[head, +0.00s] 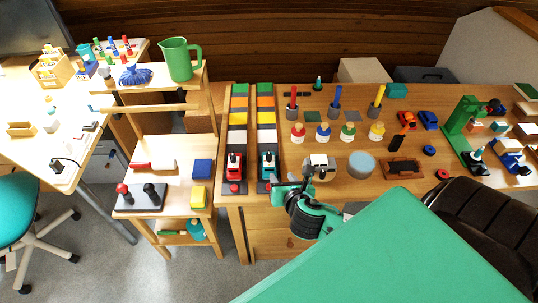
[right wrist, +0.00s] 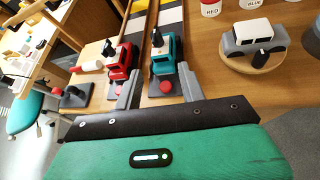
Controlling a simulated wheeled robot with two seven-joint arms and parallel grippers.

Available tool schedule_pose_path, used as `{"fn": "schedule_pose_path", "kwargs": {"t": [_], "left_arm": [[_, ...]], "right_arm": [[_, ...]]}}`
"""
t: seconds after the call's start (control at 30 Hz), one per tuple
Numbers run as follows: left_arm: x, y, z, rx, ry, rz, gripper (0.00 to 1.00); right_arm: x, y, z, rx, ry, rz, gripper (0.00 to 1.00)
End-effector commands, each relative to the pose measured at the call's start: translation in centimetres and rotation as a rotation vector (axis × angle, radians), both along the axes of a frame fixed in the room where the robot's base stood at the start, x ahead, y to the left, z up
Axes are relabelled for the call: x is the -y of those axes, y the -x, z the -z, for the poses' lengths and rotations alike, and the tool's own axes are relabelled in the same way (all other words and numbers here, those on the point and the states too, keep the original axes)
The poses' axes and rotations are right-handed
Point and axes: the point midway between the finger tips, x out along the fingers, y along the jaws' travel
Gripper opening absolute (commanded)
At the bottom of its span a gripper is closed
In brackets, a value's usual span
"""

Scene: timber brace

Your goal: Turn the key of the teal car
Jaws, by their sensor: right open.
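The teal car (head: 268,165) stands at the near end of the right striped track, with a black upright piece, likely its key, on top. In the right wrist view the teal car (right wrist: 168,57) and the black piece (right wrist: 157,38) lie beyond my right gripper (right wrist: 158,88). Its two grey fingers are spread wide with nothing between them, apart from the car. In the head view my right gripper (head: 298,186) is at the table's front edge, right of and nearer than the car. My left gripper is not in view.
A red car (head: 234,163) stands on the left track. Red knobs on dark plates lie before both cars (right wrist: 166,87). Several coloured jars stand behind.

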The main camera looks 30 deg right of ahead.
Motion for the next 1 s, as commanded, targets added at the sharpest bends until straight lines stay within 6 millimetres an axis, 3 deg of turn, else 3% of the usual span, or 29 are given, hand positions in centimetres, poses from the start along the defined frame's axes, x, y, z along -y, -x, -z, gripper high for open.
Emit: {"fn": "schedule_pose_path", "kwargs": {"t": [0.13, 0.37, 0.8, 1.0], "left_arm": [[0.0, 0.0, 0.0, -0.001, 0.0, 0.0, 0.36], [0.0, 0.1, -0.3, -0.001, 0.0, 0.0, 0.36], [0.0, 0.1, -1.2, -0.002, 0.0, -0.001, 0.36], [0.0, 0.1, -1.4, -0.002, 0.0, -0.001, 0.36]], "right_arm": [[0.3, -0.9, -0.4, 0.0, 0.154, -0.088, 0.41], [0.8, -2.5, 0.0, 0.0, 0.188, -0.105, 0.41], [3.0, -9.8, 3.2, -0.001, 0.183, -0.103, 0.41], [3.7, -12.2, 4.3, -0.001, 0.183, -0.103, 0.41]]}}
